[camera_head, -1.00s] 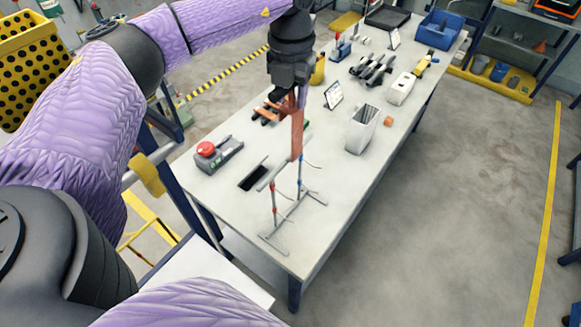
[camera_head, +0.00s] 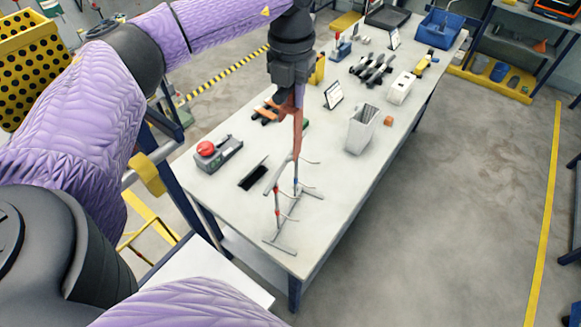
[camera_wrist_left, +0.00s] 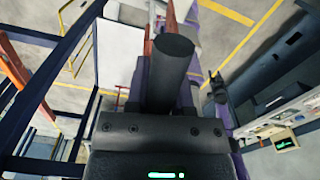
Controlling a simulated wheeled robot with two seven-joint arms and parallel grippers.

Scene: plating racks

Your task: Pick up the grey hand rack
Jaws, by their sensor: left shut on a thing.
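The grey hand rack (camera_head: 278,222) is a thin stand at the near end of the table. It has flat bar feet, slim posts with red and blue bands, thin side hooks and a sloping top bar. My left gripper (camera_head: 297,154) points down from above with long orange-red fingers. It is shut on the top of the rack, and the fingers hide the exact grip. I cannot tell whether the feet touch the table. The left wrist view shows reddish finger parts beside a dark cylinder, but no clear view of the rack. My right gripper is not in view.
The white table (camera_head: 340,190) is clear right of the rack.

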